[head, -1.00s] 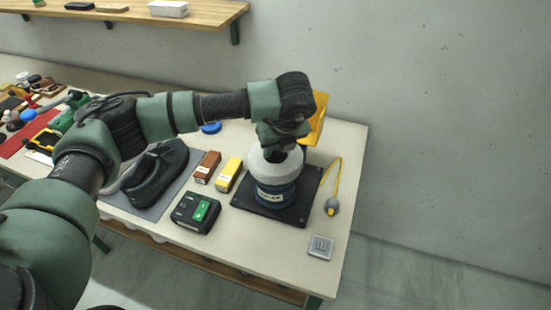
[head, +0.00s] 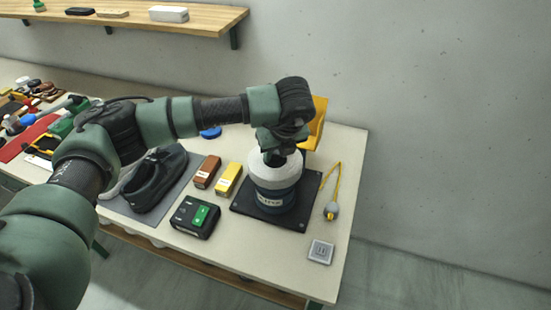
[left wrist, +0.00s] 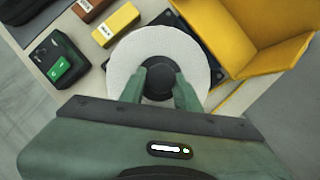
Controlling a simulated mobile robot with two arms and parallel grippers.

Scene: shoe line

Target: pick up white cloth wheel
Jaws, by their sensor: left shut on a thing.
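The white cloth wheel (head: 267,173) is a thick white disc with a dark round hub, above a blue-grey cylindrical base (head: 277,198) on a black plate (head: 243,203). In the left wrist view the white wheel (left wrist: 127,55) lies flat, with its dark hub (left wrist: 158,88) between my fingers. My left gripper (left wrist: 158,90) points down from above and is shut on the hub of the wheel. In the head view the left gripper (head: 281,152) partly hides the top of the wheel. I cannot tell whether the wheel is clear of the base. My right gripper is not in view.
A yellow bin (head: 318,124) stands close behind the wheel. Yellow (head: 229,179) and brown (head: 206,172) boxes, a black control box with a green switch (head: 195,217) and a dark shoe (head: 157,180) lie to the left.

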